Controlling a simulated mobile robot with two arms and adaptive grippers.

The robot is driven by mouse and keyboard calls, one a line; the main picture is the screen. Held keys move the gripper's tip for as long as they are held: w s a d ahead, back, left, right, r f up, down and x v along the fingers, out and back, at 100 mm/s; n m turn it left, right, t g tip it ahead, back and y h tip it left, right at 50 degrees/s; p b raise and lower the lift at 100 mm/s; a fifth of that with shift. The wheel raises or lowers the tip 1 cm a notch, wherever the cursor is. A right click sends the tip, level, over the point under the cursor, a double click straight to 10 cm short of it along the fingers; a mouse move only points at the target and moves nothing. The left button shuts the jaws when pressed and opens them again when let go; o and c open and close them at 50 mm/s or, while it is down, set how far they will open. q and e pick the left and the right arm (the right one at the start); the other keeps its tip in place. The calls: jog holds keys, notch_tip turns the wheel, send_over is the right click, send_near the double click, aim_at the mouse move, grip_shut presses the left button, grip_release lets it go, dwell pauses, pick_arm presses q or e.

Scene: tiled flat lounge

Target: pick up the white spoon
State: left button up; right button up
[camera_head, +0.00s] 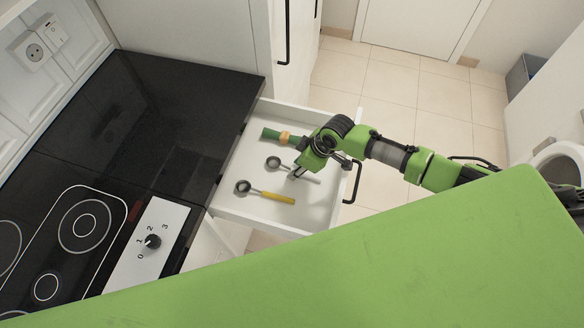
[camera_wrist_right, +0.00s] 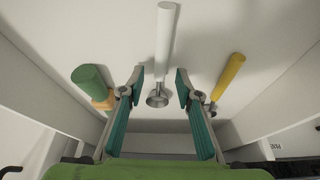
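The white spoon (camera_head: 273,162) lies in the open white drawer (camera_head: 318,215), with a metal bowl and a white handle. In the head view my right gripper (camera_head: 296,174) is over it and hides part of the handle. In the right wrist view the white spoon (camera_wrist_right: 164,45) runs from the top toward the middle. There my right gripper (camera_wrist_right: 160,84) is open, with one finger on each side of the spoon's line and nothing held. I cannot tell how high the fingertips are above the spoon. My left gripper is not in view.
A yellow-handled spoon (camera_head: 276,197) and a green-handled utensil (camera_head: 271,134) lie on either side of the white spoon. They also show in the right wrist view, yellow (camera_wrist_right: 230,76) and green (camera_wrist_right: 89,78). Drawer walls surround them. A black counter (camera_head: 150,110) adjoins the drawer.

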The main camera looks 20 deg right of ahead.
jog(key=shift+a+f, duration=0.1)
jog(key=shift+f, duration=0.15)
grip_shut()
